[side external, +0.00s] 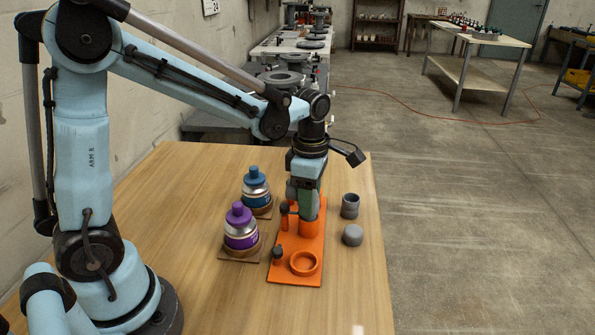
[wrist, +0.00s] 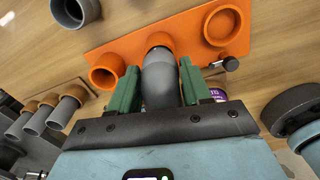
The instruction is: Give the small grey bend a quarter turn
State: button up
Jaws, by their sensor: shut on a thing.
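My gripper (side external: 306,205) points down over the orange base plate (side external: 312,240), at its rear part. In the wrist view its green fingers (wrist: 160,88) are shut on the small grey bend (wrist: 158,76), one on each side. The far end of the bend meets an orange socket (wrist: 159,40) between two other orange rings. I cannot tell how deep it sits. In the side view the fingers largely hide the bend. An empty orange ring (side external: 304,263) stands at the plate's front end and shows in the wrist view (wrist: 222,24).
Two loose grey fittings, (side external: 349,205) and (side external: 352,235), stand right of the plate. A purple-capped bottle (side external: 241,228) and a blue-capped bottle (side external: 256,190) stand on brown coasters to its left. Dark knobs (side external: 278,254) rise along the plate's left edge. The wooden table's front is clear.

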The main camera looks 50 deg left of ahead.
jog(key=shift+n, duration=1)
jog(key=o, duration=1.2)
jog(key=shift+r, duration=0.1)
jog(key=shift+r, duration=3.6)
